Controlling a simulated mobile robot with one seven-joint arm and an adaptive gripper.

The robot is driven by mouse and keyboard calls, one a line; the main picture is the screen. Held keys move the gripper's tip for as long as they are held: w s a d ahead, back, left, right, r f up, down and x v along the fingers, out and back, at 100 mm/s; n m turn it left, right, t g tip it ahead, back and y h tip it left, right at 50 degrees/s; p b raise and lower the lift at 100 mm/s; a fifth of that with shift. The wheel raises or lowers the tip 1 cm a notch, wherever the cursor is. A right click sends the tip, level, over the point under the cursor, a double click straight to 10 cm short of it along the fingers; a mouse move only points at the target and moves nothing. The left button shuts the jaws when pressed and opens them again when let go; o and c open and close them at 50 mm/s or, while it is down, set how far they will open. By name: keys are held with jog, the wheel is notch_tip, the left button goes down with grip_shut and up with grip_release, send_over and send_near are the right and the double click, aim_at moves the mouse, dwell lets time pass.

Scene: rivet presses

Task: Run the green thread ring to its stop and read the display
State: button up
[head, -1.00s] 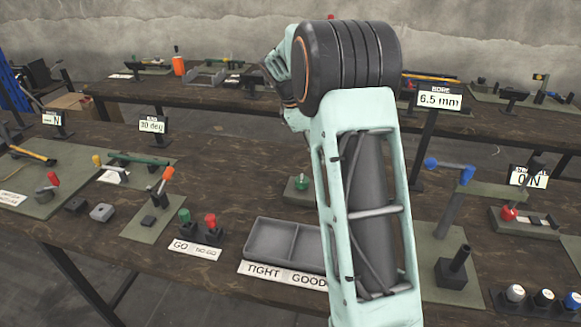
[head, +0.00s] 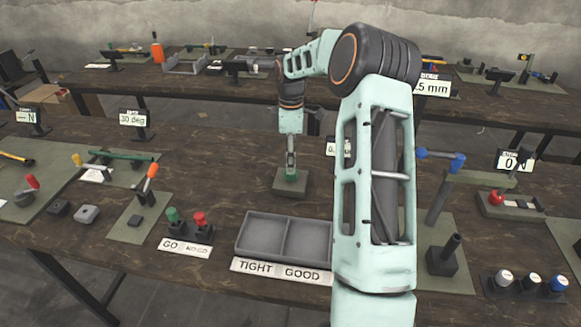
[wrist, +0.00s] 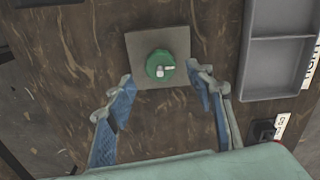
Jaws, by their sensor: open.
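The green thread ring (head: 291,176) sits on a square grey-green base plate (head: 290,190) on the near bench. In the wrist view the ring (wrist: 160,64) shows from above with a small pale piece at its middle. My gripper (head: 291,165) points down just over the ring in the head view. In the wrist view my gripper (wrist: 162,84) is open and empty, its blue-padded fingers spread below and either side of the ring. A small display (head: 334,147) stands behind the ring to the right, mostly hidden by my arm; only a "0." start is legible.
A two-part grey tray (head: 246,238) with TIGHT and GOOD labels is in front. Green and red gauges (head: 188,226) stand left of it. A press with a blue handle (head: 457,165) is at right.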

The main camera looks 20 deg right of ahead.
jog(key=shift+f, duration=2.05)
jog(key=shift+c, duration=0.7)
jog(key=c, duration=1)
